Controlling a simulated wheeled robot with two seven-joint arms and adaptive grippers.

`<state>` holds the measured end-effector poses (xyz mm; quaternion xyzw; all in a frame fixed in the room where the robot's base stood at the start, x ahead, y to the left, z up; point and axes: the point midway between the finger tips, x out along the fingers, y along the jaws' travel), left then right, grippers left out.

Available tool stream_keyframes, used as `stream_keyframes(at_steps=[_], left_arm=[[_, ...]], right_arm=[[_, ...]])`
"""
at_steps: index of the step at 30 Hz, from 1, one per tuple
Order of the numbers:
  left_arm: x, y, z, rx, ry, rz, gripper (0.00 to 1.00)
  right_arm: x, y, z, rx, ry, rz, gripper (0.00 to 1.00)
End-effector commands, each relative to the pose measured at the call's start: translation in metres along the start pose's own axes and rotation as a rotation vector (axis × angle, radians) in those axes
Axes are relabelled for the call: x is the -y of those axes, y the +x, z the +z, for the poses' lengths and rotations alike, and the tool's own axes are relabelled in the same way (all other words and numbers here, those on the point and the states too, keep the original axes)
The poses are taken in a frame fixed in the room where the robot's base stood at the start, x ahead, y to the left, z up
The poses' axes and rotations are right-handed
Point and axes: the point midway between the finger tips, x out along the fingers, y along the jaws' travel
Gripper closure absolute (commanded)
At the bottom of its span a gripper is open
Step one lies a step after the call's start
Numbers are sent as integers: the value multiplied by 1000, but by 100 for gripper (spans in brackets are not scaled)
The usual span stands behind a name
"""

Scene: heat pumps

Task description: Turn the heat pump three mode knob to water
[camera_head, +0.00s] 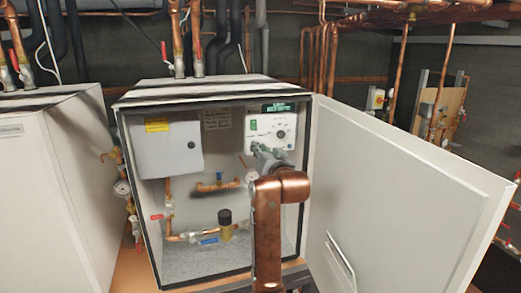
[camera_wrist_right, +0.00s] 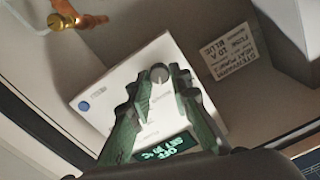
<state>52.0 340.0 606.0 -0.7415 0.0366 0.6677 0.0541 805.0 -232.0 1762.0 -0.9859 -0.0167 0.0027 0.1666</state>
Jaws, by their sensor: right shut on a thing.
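The heat pump's white control panel (camera_head: 258,130) is at the upper right inside the open cabinet, with a lit green display (camera_head: 279,107). In the right wrist view the panel (camera_wrist_right: 95,90) shows upside down, and its display (camera_wrist_right: 165,147) reads OFF and SET with a temperature. A round grey knob (camera_wrist_right: 159,74) lies between the fingertips of my right gripper (camera_wrist_right: 153,80), which is shut on it. In the head view my right gripper (camera_head: 266,157) reaches the panel's lower part and hides some of it. The knob's pointer direction is too small to tell. My left gripper is out of view.
The open cabinet door (camera_head: 400,185) stands to the right of my arm. Inside the cabinet are a grey box (camera_head: 165,150), copper pipes and valves (camera_head: 226,222). Another white cabinet (camera_head: 45,190) stands at the left. A copper pipe end (camera_wrist_right: 75,18) shows near the panel.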

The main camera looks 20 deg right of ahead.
Motion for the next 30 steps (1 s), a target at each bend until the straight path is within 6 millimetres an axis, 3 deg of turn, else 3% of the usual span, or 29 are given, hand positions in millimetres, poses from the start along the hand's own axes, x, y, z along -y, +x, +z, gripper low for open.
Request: stream_keyframes(at_steps=[12, 13, 20, 30], left_arm=[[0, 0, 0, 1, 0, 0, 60], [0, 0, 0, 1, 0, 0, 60], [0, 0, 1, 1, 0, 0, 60], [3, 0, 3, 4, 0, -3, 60]], right_arm=[[0, 0, 2, 5, 9, 1, 100], [0, 0, 2, 5, 9, 1, 81], [0, 0, 1, 3, 8, 0, 65], [0, -2, 0, 0, 7, 0, 64]])
